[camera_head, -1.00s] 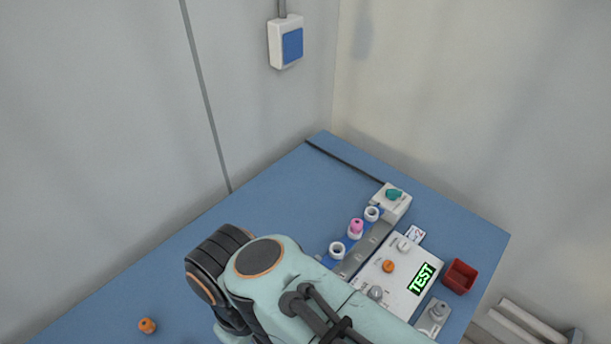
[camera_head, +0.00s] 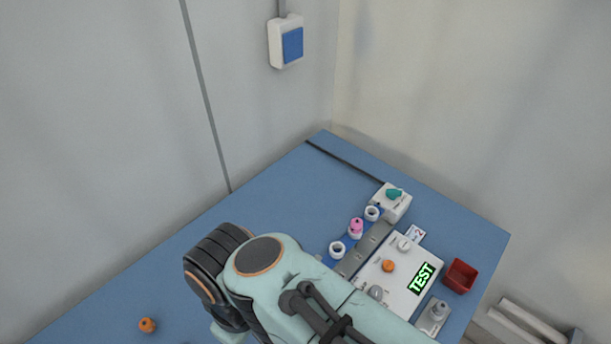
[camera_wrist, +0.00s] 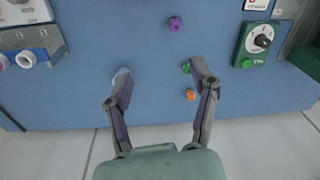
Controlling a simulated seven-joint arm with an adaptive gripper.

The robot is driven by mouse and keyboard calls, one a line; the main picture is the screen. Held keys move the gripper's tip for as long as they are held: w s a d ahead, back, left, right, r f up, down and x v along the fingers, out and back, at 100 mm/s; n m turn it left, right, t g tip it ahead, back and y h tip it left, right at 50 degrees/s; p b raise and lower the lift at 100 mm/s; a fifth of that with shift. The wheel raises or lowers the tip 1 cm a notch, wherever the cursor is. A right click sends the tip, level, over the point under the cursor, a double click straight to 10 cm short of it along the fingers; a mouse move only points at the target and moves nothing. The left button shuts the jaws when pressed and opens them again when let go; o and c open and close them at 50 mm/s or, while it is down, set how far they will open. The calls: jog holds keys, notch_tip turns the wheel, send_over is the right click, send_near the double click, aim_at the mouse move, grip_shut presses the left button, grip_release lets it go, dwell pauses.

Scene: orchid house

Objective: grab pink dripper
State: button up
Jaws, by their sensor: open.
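The pink dripper (camera_head: 356,225) sits in a white ring holder, the middle one of three along a blue strip, in the head view. I cannot make it out in the wrist view. My gripper (camera_wrist: 161,76) is open and empty in the wrist view, pointing at the blue bench top near its edge. In the head view my arm hides the fingers. A purple dripper (camera_wrist: 174,24) lies beyond the fingertips. A green one (camera_wrist: 186,68) and an orange one (camera_wrist: 191,95) lie by the right finger.
A pale round thing (camera_wrist: 121,72) is partly hidden by the left finger. A green dial box (camera_wrist: 257,44) is at right.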

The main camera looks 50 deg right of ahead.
jog(key=w+d+r+n+t, duration=0.1)
jog(key=w+d+r, duration=0.15)
jog(key=w, duration=0.35)
jog(key=w+d+r+n+t, duration=0.1)
jog(key=w+d+r+t, duration=0.15)
jog(key=w, duration=0.25)
jog(key=m+g, duration=0.4)
jog(key=m, duration=0.3)
send_over(357, 221)
jog(key=shift+h, duration=0.4)
notch_tip(357, 221, down, 13)
jog(key=shift+r, duration=0.1)
jog(key=shift+s+f, duration=0.15)
jog(key=shift+f, duration=0.2)
notch_tip(357, 221, down, 6)
jog(key=shift+r, duration=0.1)
jog(key=c, duration=0.9)
